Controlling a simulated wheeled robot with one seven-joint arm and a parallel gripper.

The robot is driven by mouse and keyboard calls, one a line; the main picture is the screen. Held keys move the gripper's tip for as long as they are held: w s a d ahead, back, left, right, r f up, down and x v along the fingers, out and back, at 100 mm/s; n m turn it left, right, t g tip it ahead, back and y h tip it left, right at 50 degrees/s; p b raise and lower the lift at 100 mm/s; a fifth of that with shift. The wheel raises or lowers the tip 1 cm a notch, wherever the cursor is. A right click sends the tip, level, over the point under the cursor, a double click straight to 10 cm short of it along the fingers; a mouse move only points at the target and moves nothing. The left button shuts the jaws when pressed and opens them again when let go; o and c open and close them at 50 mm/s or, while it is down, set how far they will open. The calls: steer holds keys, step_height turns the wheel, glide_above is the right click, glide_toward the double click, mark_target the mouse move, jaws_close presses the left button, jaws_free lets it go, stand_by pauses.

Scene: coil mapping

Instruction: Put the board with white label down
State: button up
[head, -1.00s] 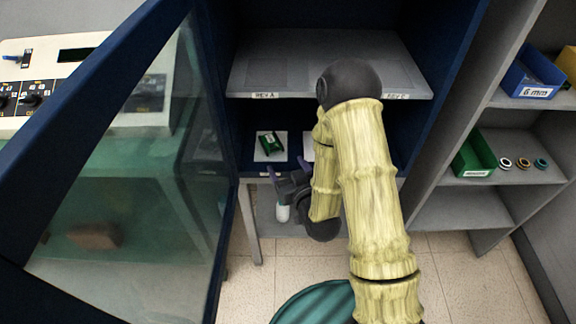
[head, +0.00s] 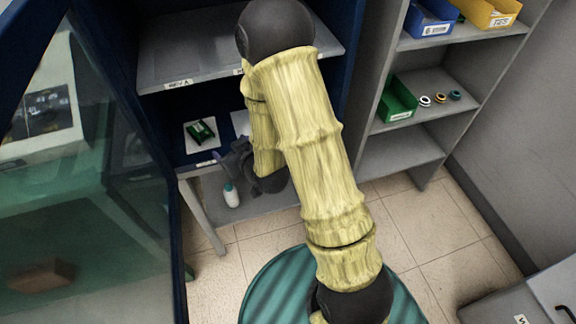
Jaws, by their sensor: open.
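A green board (head: 201,132) lies on a white sheet (head: 191,144) on the left of the cabinet's lower shelf. Any label on the board is too small to read. My gripper (head: 226,160) is just outside the shelf's front edge, below and to the right of the board in the head view. It is open, apart from the board, and I see nothing in it. My own arm hides part of the lower shelf and of a second white sheet (head: 240,122).
The blue cabinet's glass door (head: 75,170) stands open on the left. A grey upper shelf (head: 190,50) hangs above the boards' shelf. A white bottle (head: 231,196) stands beneath. At right, a grey rack holds green (head: 397,101), blue (head: 430,20) and yellow bins (head: 487,12).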

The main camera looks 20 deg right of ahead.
steer(key=s+d+r+m+g+h, duration=0.2)
steer(key=s+d+g, duration=0.3)
steer(key=s, duration=0.3)
steer(key=s+d+r+m+g+h, duration=0.2)
steer(key=s+d+r+g, duration=0.2)
steer(key=s, duration=0.4)
steer(key=shift+s+d+r+g, duration=0.3)
steer(key=shift+d+r+g, duration=0.1)
steer(key=shift+d+r, duration=0.4)
steer(key=shift+r, duration=0.1)
steer(key=w+p+v, duration=0.2)
steer(key=p+v, duration=0.8)
steer(key=w+r+p+v, duration=0.1)
steer(key=w+p+v, duration=0.1)
steer(key=p+v, duration=0.8)
steer(key=shift+w+r+p, duration=0.25)
steer(key=shift+p, duration=0.4)
